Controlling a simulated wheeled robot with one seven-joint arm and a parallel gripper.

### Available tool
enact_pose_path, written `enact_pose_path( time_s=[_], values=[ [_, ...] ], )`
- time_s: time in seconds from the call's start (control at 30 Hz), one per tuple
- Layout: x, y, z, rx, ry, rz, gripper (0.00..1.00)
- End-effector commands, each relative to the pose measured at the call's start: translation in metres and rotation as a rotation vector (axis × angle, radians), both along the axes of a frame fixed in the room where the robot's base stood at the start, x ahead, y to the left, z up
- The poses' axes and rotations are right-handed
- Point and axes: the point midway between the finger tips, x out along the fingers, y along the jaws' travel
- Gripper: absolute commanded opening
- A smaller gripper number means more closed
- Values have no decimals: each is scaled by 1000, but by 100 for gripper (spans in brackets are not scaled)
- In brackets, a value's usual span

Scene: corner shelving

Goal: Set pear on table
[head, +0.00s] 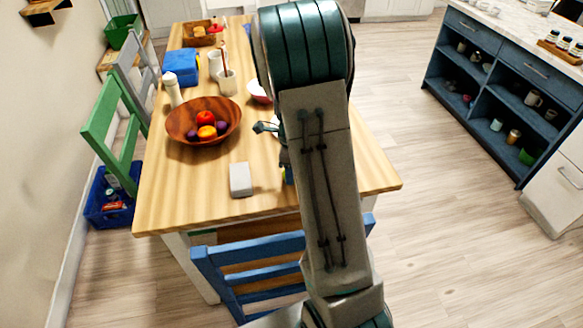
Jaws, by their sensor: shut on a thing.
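The wooden table (205,198) fills the middle of the head view, with bare wood on its near part. My gripper (266,127) is over the table, just right of the fruit bowl; only a small part of it shows at the left side of my arm. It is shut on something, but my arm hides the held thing. I cannot make out a pear anywhere in view. The brown bowl (178,128) holds a red fruit (205,118), an orange fruit (207,133) and purple fruits.
A pale block (240,180) lies near the front. A white bottle (172,90), a cup with utensils (227,82) and a blue box (181,67) stand farther back. A blue chair (250,248) is at the near edge, a green chair (105,125) at left.

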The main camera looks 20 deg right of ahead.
Motion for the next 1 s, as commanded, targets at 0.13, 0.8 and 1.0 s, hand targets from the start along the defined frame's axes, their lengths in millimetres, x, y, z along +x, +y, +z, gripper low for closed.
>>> enact_pose_path(
  time_s=[0.13, 0.8, 1.0],
  values=[
    [0, 0, -1, 0, 0, 0, 22],
    [1, 0, 27, -1, -4, 2, 71],
    [1, 0, 71, -1, -4, 3, 71]
  ],
)
